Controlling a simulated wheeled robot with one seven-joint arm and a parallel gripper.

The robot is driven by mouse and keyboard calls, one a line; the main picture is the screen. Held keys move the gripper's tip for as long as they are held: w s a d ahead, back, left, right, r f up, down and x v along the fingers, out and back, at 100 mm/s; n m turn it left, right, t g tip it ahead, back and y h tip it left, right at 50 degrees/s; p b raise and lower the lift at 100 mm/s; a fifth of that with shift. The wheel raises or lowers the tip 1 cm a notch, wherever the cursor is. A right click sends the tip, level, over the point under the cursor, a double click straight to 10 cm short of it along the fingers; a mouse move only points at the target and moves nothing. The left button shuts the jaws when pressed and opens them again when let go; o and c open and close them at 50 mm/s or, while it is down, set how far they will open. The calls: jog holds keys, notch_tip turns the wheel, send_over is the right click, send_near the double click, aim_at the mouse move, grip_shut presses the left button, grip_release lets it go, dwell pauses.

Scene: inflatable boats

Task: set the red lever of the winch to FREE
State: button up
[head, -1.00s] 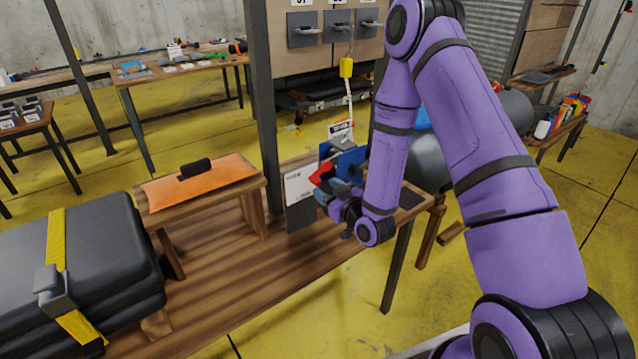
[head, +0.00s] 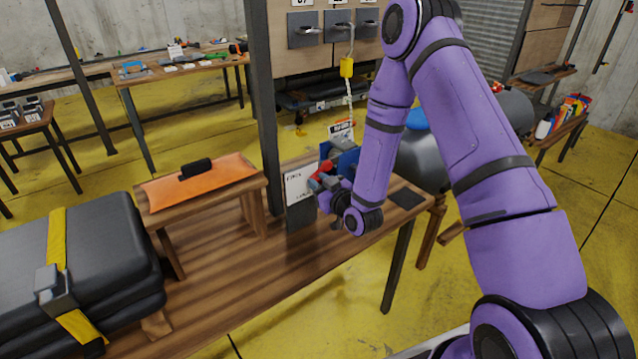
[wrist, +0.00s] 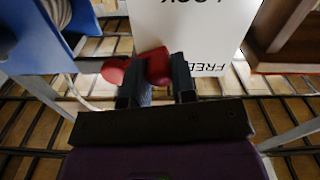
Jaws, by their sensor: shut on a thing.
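The winch (head: 347,160) is blue and stands on the wooden bench; its blue side and drum also show at the left of the wrist view (wrist: 35,40). Its white plate (head: 294,187) reads LOCK and FREE, upside down in the wrist view (wrist: 190,25). The red lever (head: 324,167) is partly hidden by my gripper (head: 322,183) in the head view. In the wrist view, my gripper (wrist: 158,88) is shut on the lever's red end (wrist: 155,64). That end lies beside the word FREE, at the plate's edge.
An orange pad with a black handle (head: 200,182) lies on a small wooden stand left of the winch. A yellow tag (head: 347,67) hangs above the winch.

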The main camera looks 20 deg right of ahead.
notch_tip(320, 180, up, 2)
jog(key=m, duration=0.4)
jog(key=shift+a+r+m, duration=0.1)
jog(key=shift+a+m, duration=0.05)
jog(key=shift+m, duration=0.15)
jog(key=o, duration=0.9)
jog(key=shift+s, duration=0.1)
